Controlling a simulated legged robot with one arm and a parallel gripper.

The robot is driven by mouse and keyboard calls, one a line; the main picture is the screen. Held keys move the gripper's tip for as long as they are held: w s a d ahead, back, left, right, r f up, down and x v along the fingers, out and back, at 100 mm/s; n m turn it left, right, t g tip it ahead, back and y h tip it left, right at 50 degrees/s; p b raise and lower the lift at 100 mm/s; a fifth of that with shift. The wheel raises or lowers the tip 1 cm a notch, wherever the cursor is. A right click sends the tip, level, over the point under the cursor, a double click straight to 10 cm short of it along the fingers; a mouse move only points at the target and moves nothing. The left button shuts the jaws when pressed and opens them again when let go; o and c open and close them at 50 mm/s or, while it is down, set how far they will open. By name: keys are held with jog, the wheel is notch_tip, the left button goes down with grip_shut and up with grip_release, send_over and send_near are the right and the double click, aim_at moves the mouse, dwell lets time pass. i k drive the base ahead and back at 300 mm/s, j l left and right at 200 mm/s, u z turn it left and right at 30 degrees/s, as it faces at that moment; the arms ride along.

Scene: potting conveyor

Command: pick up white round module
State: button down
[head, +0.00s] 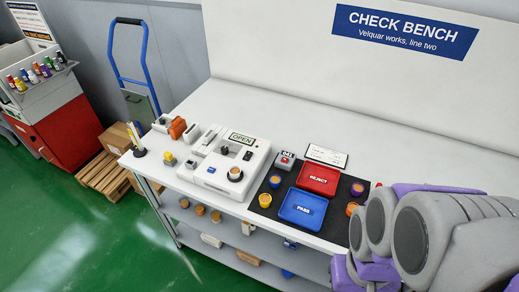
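I cannot clearly pick out a white round module. Small round pieces on the bench are yellow or orange: one (168,159) at the left front, one (235,174) on the white fixture (213,186), one (265,200) on the dark mat's left side, and one (351,208) by its right edge. My grey and purple arm fills the lower right and hides part of the bench; my gripper does not show.
A blue PASS tray (303,209) and a red REJECT tray (318,179) sit on the dark mat (337,223). A lower shelf (225,249) holds several small parts. A blue hand truck (145,70) and cartons (116,138) stand left. The bench's rear (270,115) is clear.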

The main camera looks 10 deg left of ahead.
aim_at(235, 171)
jog(key=k+j, duration=0.15)
jog(key=j, duration=0.2)
jog(key=k+j, duration=0.1)
jog(key=j, duration=0.25)
jog(key=k+j, duration=0.15)
jog(key=j, duration=0.2)
jog(key=k+j, duration=0.15)
jog(key=j, duration=0.2)
